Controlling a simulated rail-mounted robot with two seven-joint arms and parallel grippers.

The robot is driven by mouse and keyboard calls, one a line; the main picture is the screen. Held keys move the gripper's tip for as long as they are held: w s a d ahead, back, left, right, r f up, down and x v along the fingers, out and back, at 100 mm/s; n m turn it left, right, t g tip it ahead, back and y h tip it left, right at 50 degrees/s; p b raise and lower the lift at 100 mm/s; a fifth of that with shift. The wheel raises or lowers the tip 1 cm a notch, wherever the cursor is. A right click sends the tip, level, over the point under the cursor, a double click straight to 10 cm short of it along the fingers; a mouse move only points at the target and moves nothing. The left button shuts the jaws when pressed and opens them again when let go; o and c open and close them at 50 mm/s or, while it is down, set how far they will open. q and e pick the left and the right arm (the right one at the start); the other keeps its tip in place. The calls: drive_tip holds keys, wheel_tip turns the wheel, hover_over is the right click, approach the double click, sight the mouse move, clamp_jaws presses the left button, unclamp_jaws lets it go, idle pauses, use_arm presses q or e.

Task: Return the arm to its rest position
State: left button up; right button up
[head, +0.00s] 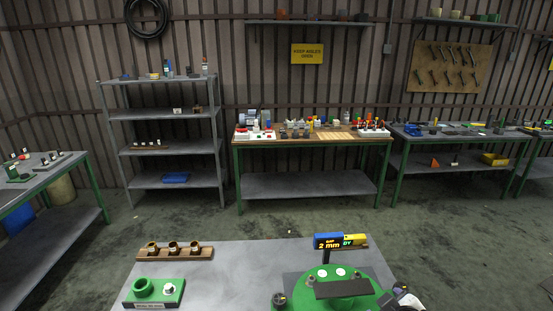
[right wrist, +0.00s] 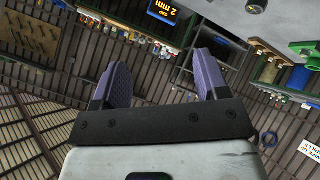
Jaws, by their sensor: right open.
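My right gripper (right wrist: 161,60) shows in the right wrist view with its two purple-padded fingers spread apart and nothing between them. A pale and dark part at the lower right edge of the head view may be my right arm; I cannot tell. My left gripper is in neither view. The green round fixture (head: 313,297) stands on the front table with a dark bar across it and white discs behind the bar. Its display (head: 328,242) reads 2 mm; it also shows upside down in the right wrist view (right wrist: 166,10).
On the front table (head: 225,270) are a wooden rack (head: 175,254) with three brown cups and a green block (head: 154,293) with a ring. A dark knob (head: 279,300) is left of the fixture. A shelf (head: 170,150) and a crowded workbench (head: 310,185) stand behind, across open floor.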

drive_tip(key=s+a+f+m+g, duration=0.1)
drive_tip(key=s+f+m+g, duration=0.1)
drive_tip(key=s+f, duration=0.75)
drive_tip(key=s+a+f+m+g+y, duration=0.15)
drive_tip(key=s+f, duration=0.45)
drive_tip(key=s, duration=0.7)
drive_tip(key=s+f+m+g, duration=0.1)
drive_tip(key=s+f+g, duration=0.2)
drive_tip(key=s+f, duration=0.6)
drive_tip(key=w+r+p+v, duration=0.1)
drive_tip(key=w+p+v, duration=0.1)
drive_tip(key=p+v, duration=0.9)
drive_tip(key=w+a+p+v, duration=0.1)
drive_tip(key=w+p+v, duration=0.2)
drive_tip(key=p+v, duration=0.9)
drive_tip(key=shift+v, duration=1)
